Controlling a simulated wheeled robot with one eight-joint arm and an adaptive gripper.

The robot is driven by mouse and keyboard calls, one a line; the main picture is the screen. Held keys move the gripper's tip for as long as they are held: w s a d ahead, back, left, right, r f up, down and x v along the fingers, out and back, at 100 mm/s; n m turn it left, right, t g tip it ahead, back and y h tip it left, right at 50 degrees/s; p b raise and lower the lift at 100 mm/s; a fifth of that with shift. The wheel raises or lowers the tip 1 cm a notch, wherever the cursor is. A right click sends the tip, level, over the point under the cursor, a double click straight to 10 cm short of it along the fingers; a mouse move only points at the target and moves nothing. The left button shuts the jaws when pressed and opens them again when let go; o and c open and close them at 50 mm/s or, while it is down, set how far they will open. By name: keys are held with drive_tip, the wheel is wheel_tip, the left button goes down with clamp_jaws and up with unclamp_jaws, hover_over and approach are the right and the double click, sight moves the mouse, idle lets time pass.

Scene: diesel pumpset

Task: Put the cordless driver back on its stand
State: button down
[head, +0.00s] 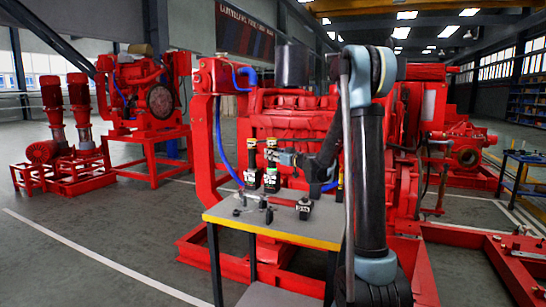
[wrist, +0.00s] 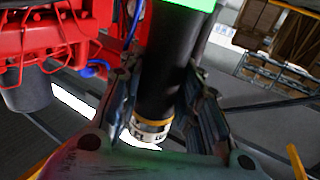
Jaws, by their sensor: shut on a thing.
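The cordless driver, as I take it, is a black cylinder (wrist: 168,75) with a green part at the top of the wrist view and a pale yellow-marked ring at its other end. It passes between the fingers of my gripper (wrist: 155,105), which is shut on it. In the head view the driver (head: 271,178) is upright over the small grey-topped table (head: 318,229), with my gripper (head: 284,158) at its upper right. I cannot tell whether its lower end touches anything. No stand can be made out clearly.
A similar black cylinder with a white band (head: 252,179) stands close on the driver's left. A dark block with a white label (head: 304,208) and small dark fittings (head: 268,211) are on the table. The red pumpset (head: 285,122) rises right behind it.

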drive_tip(key=shift+f, duration=0.5)
drive_tip(key=c, duration=1.1)
unclamp_jaws()
drive_tip(key=v, duration=1.2)
